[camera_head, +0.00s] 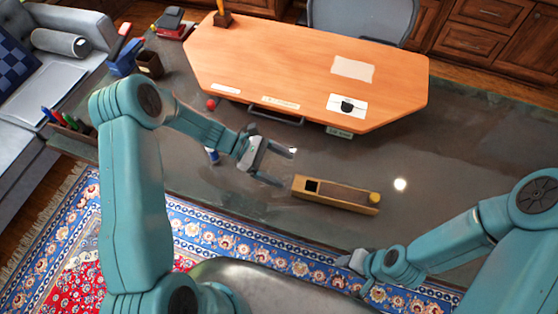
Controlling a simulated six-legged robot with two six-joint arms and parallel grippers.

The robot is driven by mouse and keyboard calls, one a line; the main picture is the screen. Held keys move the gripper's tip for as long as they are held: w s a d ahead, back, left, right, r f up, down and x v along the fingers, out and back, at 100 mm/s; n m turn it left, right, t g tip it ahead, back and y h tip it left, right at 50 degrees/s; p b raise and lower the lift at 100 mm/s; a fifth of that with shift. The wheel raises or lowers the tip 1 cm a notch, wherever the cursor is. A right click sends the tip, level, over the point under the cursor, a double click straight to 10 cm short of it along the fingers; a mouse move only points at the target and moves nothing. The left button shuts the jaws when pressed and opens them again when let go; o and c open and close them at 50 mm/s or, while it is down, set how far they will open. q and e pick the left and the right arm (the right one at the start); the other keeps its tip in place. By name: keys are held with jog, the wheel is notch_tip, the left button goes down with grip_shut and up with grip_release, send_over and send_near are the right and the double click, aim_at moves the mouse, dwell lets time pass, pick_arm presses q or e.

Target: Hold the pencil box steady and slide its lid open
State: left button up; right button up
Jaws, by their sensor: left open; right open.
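The pencil box (336,194) is a long, narrow wooden box lying on the dark glossy tabletop. Its top shows a small dark square near the left end, a brown panel along the middle and a round yellow knob at the right end. My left gripper (283,166) is open and empty, up and to the left of the box's left end, its fingers pointing right and apart from the box. My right gripper (352,277) is below the box, near the table's front edge. Its fingers are small and partly hidden, and it does not touch the box.
A large orange wooden board (300,65) covers the table's far part, with papers on it. A red ball (211,104) and a small blue-and-white item (213,156) lie left of my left gripper. A holder with pens (72,124) stands at the far left. Tabletop right of the box is clear.

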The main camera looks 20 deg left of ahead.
pick_arm(q)
send_near(301, 185)
jog(key=shift+w+d+f+t, duration=0.2)
jog(key=shift+d+f+t, duration=0.1)
jog(key=shift+d+f, duration=0.75)
jog(key=x, duration=0.7)
jog(key=shift+d+f, duration=0.15)
jog(key=shift+d, duration=0.05)
jog(key=shift+c, duration=0.3)
jog(key=c, duration=1.2)
